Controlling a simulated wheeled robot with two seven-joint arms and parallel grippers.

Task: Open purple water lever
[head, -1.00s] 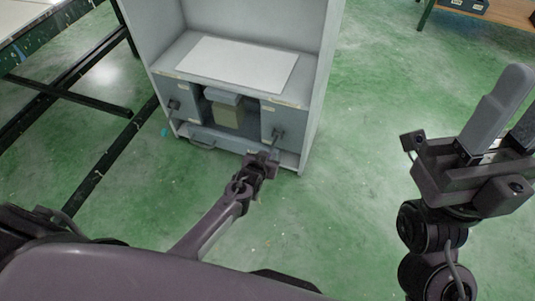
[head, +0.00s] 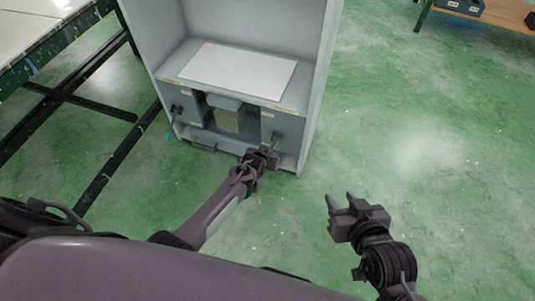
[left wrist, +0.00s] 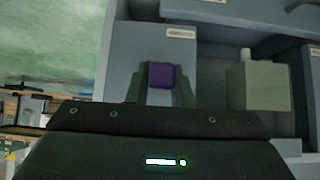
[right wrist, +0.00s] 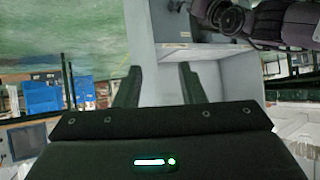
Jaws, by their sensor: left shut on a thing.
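The purple water lever (left wrist: 161,76) shows as a purple block between the fingers of my left gripper in the left wrist view, in front of a grey box front (left wrist: 185,40). In the head view my left gripper (head: 270,150) is at the lower right of the grey cabinet, at a lever (head: 276,137) whose colour is hard to tell there. My left gripper is shut on the purple lever. My right gripper (head: 341,199) is open and empty, over the floor to the right of the cabinet; its spread fingers show in the right wrist view (right wrist: 160,85).
The cabinet (head: 325,80) holds a white sheet (head: 238,71) on its shelf. A second lever (head: 177,109) is on the left box, and a beige container (head: 227,121) stands between the boxes. A dark-framed table (head: 60,45) is at left. Green floor is clear at right.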

